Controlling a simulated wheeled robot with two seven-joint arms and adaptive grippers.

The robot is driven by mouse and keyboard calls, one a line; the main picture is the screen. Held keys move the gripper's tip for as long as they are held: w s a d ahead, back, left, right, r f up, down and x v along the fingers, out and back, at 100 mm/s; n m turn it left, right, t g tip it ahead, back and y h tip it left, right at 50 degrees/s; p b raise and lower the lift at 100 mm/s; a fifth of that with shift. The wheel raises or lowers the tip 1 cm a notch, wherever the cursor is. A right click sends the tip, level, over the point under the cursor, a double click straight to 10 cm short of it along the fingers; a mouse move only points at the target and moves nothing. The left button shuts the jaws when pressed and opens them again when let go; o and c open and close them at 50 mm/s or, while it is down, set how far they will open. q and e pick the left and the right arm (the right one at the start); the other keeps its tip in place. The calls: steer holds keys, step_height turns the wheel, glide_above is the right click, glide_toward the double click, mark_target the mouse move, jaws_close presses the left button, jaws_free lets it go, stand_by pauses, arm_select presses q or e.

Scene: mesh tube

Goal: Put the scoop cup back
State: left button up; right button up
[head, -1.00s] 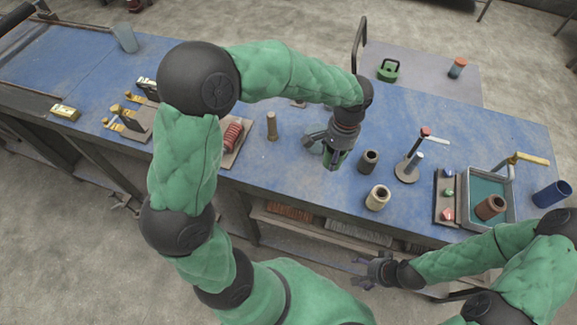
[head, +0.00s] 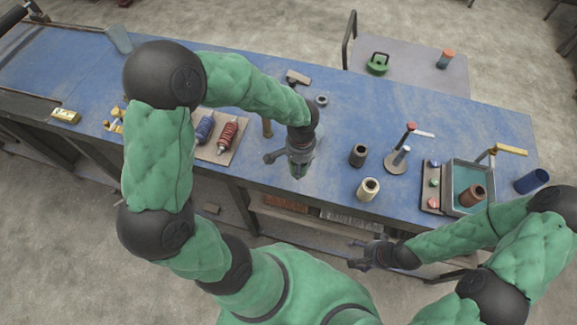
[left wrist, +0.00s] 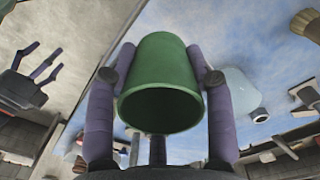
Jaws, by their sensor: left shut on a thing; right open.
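The green scoop cup (left wrist: 160,80) is in my left gripper, its dark open mouth facing the wrist camera. In the left wrist view the purple fingers of my left gripper (left wrist: 160,78) press on it from both sides. My right gripper (head: 362,254) is open and empty in front of the bench edge.
A dark cylinder (head: 358,155) and a cream cylinder (head: 368,189) stand right of my left gripper. A water tray (head: 457,205) is at the right. The bench's back middle is fairly clear.

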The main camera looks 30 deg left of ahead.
arm_select(q)
steer(key=a+f, duration=0.1)
steer(key=f, duration=0.1)
steer(key=w+a+f, duration=0.1)
steer(key=a+f, duration=0.2)
steer(key=f, duration=0.1)
steer(key=shift+w+a, duration=0.25)
steer(key=shift+w, duration=0.1)
step_height(320, 180, down, 3)
steer(key=shift+w+f+b, duration=0.1)
steer(key=shift+b, duration=0.2)
steer(key=o, duration=1.3)
